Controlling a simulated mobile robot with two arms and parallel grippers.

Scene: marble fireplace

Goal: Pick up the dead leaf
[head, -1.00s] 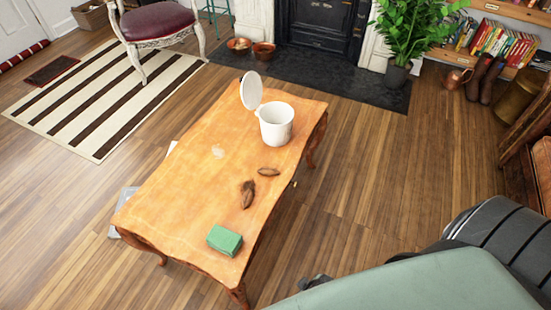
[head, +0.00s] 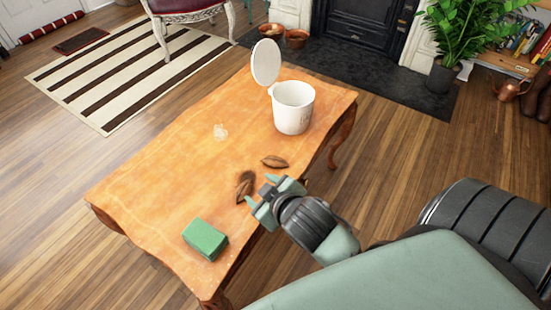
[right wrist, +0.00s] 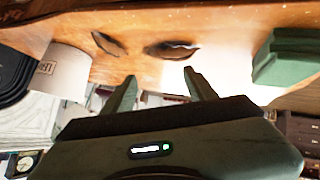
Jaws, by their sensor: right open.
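Two brown dead leaves lie on the wooden table (head: 165,165). One leaf (head: 275,162) lies nearer the white bin, and a darker curled leaf (head: 245,184) lies nearer the green block. My right gripper (head: 266,194) is open and empty at the table's right edge, close beside the darker leaf and apart from it. In the right wrist view the darker leaf (right wrist: 172,48) is beyond the open fingers (right wrist: 159,78). The other leaf (right wrist: 110,43) is to its left. My left gripper is not in view.
A white bin (head: 292,108) with its lid (head: 266,63) raised stands at the table's far end. A green block (head: 205,239) sits at the near end. The table's left half is mostly clear.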

